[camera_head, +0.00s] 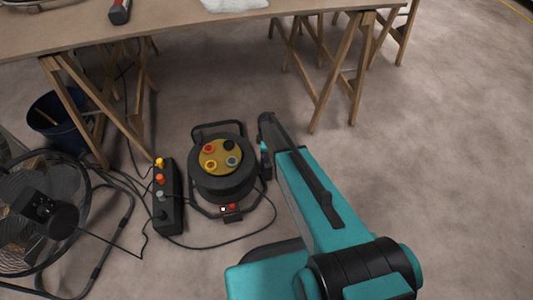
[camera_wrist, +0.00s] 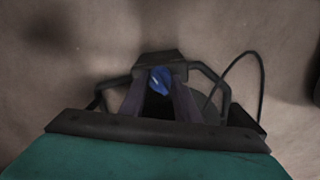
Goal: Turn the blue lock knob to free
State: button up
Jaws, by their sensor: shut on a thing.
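The blue lock knob (camera_wrist: 160,78) shows in the wrist view between my fingertips, with a small pale mark on its face. My gripper (camera_wrist: 159,90) is shut on it. In the head view my gripper (camera_head: 265,162) is at the right side of the black cable reel (camera_head: 223,185), and the knob is hidden there. The reel stands upright on the floor, with a yellow disc of several coloured sockets facing up. In the wrist view the reel's dark frame (camera_wrist: 213,82) shows around the fingers. I cannot tell which setting the knob is at.
A power strip (camera_head: 168,199) with coloured plugs lies left of the reel, and a fan (camera_head: 45,207) stands further left. Black cable loops across the floor around the reel. A trestle table (camera_head: 190,26) stands behind. The floor at right is clear.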

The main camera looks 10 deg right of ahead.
jog(key=shift+n+p, duration=0.5)
jog(key=shift+n, duration=1.1)
jog(key=o, duration=1)
jog(key=shift+o, duration=0.2)
jog(key=shift+r, duration=0.15)
notch_tip(320, 180, up, 14)
jog(key=p, duration=0.2)
jog(key=shift+f, duration=0.2)
